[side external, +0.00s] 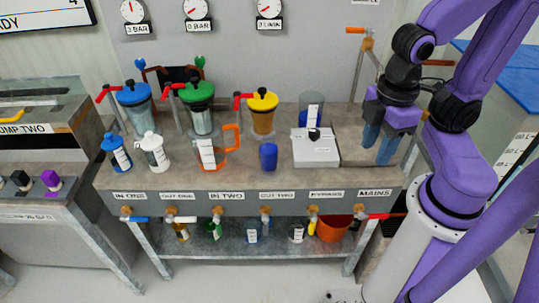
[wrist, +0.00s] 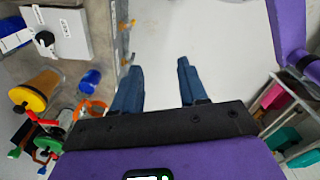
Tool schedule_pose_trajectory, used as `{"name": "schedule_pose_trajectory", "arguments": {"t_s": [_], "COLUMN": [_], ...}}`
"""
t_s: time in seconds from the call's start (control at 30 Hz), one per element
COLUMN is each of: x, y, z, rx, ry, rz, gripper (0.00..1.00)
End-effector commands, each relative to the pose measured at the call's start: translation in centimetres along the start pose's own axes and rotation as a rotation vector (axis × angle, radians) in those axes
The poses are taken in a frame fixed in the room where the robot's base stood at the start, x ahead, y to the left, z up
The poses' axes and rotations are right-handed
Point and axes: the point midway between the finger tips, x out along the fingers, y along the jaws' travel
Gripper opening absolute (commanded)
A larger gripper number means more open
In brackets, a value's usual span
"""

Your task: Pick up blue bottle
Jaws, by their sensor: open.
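The blue bottle (side external: 115,153) stands upright at the left front of the bench top, with a white label on its side. I cannot make it out in the wrist view. My gripper (side external: 379,148) is at the right end of the bench, above the sink-like recess, far to the right of the bottle. In the wrist view my gripper (wrist: 160,66) has its two blue fingers spread apart with nothing between them. A plain blue cup (side external: 268,156) stands in the middle front of the bench; it also shows in the wrist view (wrist: 90,79).
A white bottle (side external: 152,151) stands just right of the blue bottle. Beyond are a clear jug with an orange handle (side external: 231,137), a white box (side external: 315,150) and lidded vessels in blue (side external: 133,94), green (side external: 197,92) and yellow (side external: 263,101). Several small bottles sit on the lower shelf.

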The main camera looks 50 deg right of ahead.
Motion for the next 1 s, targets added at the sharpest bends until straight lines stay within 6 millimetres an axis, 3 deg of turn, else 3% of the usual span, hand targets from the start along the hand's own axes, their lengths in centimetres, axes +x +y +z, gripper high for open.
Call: {"name": "schedule_pose_trajectory", "arguments": {"t_s": [0.07,0.2,0.57,1.0], "x": [0.0,0.0,0.3,5.2], "y": [0.0,0.0,0.3,6.4], "z": [0.0,0.0,-0.2,-3.9], "rx": [0.000,0.000,-0.004,-0.155], "ry": [0.000,0.000,-0.026,-0.482], "rz": [0.000,0.000,0.012,0.279], "gripper": [0.46,0.89,0.89,0.89]}}
